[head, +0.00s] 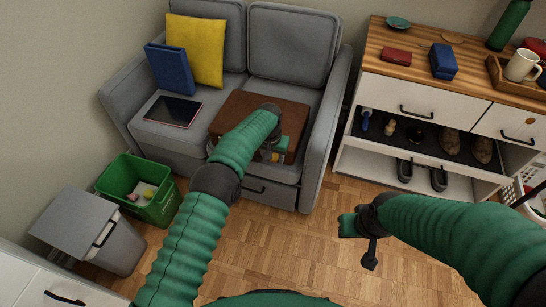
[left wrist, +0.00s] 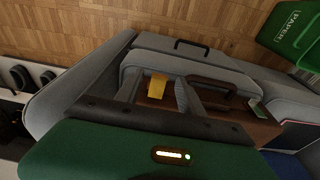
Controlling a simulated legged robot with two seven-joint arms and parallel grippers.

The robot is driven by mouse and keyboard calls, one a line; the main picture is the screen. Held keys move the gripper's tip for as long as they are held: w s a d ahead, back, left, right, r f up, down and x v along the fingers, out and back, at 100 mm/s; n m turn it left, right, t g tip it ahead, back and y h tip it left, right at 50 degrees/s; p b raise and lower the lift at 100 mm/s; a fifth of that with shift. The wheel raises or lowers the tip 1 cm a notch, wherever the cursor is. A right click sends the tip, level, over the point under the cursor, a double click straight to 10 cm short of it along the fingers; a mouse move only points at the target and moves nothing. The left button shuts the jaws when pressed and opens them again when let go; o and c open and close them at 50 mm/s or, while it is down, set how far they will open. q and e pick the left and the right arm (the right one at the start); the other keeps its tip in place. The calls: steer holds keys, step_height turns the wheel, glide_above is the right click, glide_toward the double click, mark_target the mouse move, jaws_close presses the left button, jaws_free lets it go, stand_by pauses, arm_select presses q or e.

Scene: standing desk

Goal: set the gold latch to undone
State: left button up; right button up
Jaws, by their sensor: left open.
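A brown case (head: 232,112) lies flat on the grey sofa's right seat. Its front side, with a dark handle (left wrist: 213,86), shows in the left wrist view. A gold latch (left wrist: 157,86) is on that front side and appears between my left fingers; whether they touch it I cannot tell. My left gripper (head: 274,152) is open at the case's front edge, and the arm hides part of the case. In the left wrist view the left gripper (left wrist: 162,92) has a finger on each side of the latch. My right gripper (head: 358,236) hangs over the floor, away from the case; its opening is unclear.
The grey sofa (head: 317,130) has a right armrest close to the case. A tablet (head: 172,111), a blue book and a yellow cushion are on its left seat. A green bin (head: 160,208) and a grey bin stand left. A wooden-topped cabinet (head: 385,75) stands right.

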arm_select(q)
step_height(320, 180, up, 16)
steer(key=s+p, duration=0.2)
steer(key=p, duration=0.2)
steer(key=shift+s+a+p, duration=0.2)
steer(key=shift+a+p, duration=0.15)
steer(key=shift+r, duration=0.1)
steer(key=s+a+r+n, duration=0.1)
steer(key=s+a+r, duration=0.2)
steer(key=s+a, duration=0.7)
steer(key=s+a+f+n, duration=0.1)
steer(key=s+a, duration=0.3)
steer(key=s, duration=0.5)
steer(key=s+a+n, duration=0.1)
steer(key=s+a, duration=0.3)
steer(key=s, duration=0.6)
step_height(320, 180, up, 20)
steer(key=s+p, duration=0.1)
steer(key=p, duration=2)
steer(key=shift+a+r+n+t+y, duration=0.2)
steer(key=shift+n+t+y, duration=0.1)
steer(key=shift+t, duration=0.1)
